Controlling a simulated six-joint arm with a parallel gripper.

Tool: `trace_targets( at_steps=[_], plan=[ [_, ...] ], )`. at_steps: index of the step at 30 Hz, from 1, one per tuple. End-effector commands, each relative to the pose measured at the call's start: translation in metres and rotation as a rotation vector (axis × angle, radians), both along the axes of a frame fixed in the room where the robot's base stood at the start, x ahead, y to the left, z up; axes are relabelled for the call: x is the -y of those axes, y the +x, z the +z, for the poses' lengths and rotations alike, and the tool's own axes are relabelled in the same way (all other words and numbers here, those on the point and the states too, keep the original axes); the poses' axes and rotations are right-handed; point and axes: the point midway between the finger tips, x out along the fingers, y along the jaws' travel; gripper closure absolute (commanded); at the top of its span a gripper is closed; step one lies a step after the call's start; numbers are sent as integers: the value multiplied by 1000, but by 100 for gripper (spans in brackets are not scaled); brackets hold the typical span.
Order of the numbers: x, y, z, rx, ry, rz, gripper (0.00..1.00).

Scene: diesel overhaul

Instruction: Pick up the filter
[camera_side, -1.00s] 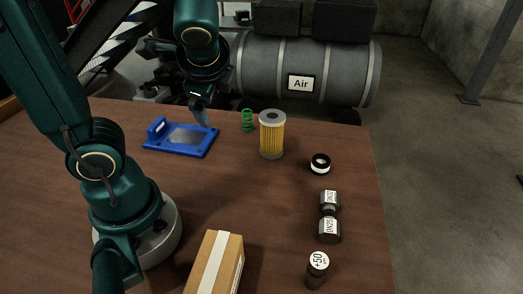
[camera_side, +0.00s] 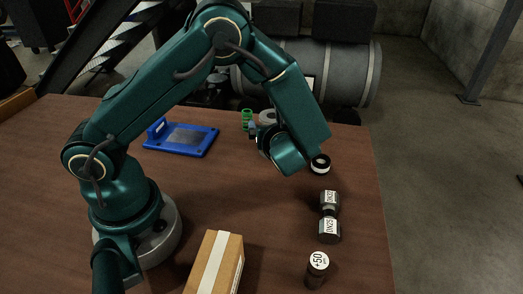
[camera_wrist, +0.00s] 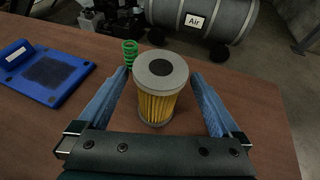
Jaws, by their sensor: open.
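The filter (camera_wrist: 157,105) is a yellow pleated cylinder with a grey top cap and a dark centre hole. It stands upright on the brown table. In the wrist view it sits between the two blue fingers of my gripper (camera_wrist: 162,92), which are open with a gap on each side. In the side view my arm hides most of the filter; only part of its grey cap (camera_side: 267,117) shows.
A green spring (camera_wrist: 130,52) stands just behind and left of the filter. A blue tray (camera_side: 181,139) lies to the left.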

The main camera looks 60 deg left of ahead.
Motion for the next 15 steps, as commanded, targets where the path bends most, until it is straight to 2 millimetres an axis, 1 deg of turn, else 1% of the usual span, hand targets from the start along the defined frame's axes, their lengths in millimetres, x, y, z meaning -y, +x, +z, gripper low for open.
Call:
trace_targets(
  at_steps=[4, 9, 15],
  plan=[
    [-18, 8, -8, -2, 0, 6, 0],
    [-31, 16, -14, 1, -1, 5, 0],
    [-36, 19, -17, 0, -2, 2, 0]
  ],
)
